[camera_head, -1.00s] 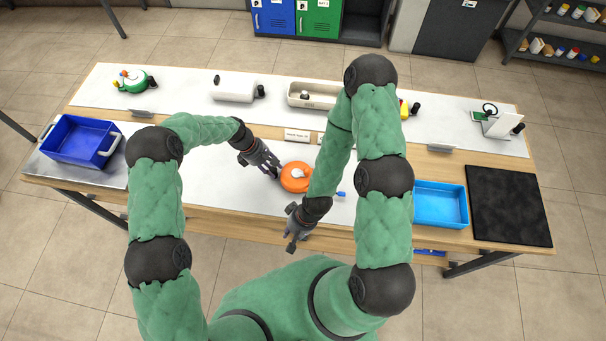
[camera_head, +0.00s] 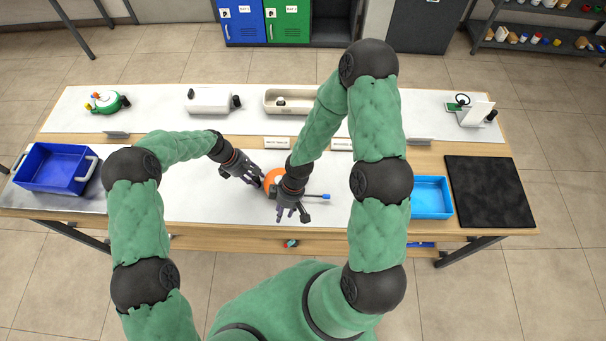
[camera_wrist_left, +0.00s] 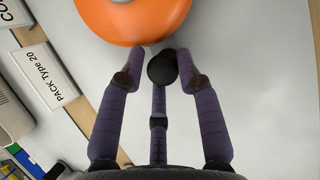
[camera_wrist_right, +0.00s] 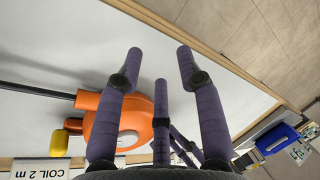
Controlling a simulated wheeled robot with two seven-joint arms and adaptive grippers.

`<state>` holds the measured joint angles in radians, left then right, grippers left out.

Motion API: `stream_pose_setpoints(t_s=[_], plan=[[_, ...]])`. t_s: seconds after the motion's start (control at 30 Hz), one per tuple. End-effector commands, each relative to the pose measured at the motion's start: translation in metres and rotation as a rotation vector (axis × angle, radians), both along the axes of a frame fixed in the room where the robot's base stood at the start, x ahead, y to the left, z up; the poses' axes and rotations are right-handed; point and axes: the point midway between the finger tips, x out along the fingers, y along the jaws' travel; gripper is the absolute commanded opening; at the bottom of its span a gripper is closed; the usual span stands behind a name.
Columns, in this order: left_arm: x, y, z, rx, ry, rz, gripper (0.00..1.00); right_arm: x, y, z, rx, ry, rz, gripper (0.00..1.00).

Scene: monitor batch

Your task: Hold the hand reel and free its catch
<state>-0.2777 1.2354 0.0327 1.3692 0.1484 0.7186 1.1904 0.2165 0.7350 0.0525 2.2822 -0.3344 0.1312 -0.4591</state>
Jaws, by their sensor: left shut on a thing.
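The hand reel is an orange disc (camera_head: 273,178) lying on the white work surface in the middle of the table. A dark rod with a blue end (camera_head: 326,197) reaches out to its right. My left gripper (camera_head: 259,181) is at its left side, shut on a round black knob (camera_wrist_left: 162,69) at the orange rim. My right gripper (camera_head: 291,216) is open and empty, above the reel's near side, and its arm partly covers the reel. In the right wrist view the orange reel (camera_wrist_right: 110,126) shows a yellow knob (camera_wrist_right: 68,143) beside it; I cannot tell which part is the catch.
A dark blue bin (camera_head: 52,187) stands at the far left. A light blue tray (camera_head: 431,211) and a black mat (camera_head: 490,190) are at the right. A white device (camera_head: 210,100) and a beige tray (camera_head: 270,106) stand at the back. The surface left of the reel is clear.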

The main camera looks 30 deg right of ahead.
Motion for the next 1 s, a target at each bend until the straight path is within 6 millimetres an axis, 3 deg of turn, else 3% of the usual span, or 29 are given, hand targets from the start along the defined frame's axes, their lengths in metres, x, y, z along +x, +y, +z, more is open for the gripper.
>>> stream_pose_setpoints(t_s=[0.03, 0.3, 0.4, 0.67, 1.0], plan=[[-0.014, 0.002, -0.014, 0.01, 0.027, -0.011, 0.0, 0.015, -0.016, 0.009, -0.026, -0.03, 0.087, 0.37], [-0.014, 0.001, -0.014, 0.01, 0.027, -0.011, 0.0, 0.058, -0.1, 0.056, -0.201, -0.079, 0.506, 0.37], [-0.014, 0.001, -0.014, 0.011, 0.027, -0.012, 0.0, 0.076, -0.115, 0.059, -0.247, -0.098, 0.465, 0.37], [-0.014, 0.001, -0.014, 0.01, 0.027, -0.011, 0.0, 0.099, -0.134, 0.064, -0.302, -0.123, 0.406, 0.37], [-0.014, 0.001, -0.014, 0.011, 0.027, -0.012, 0.0, 0.099, -0.134, 0.031, -0.303, -0.122, 0.403, 0.37]])
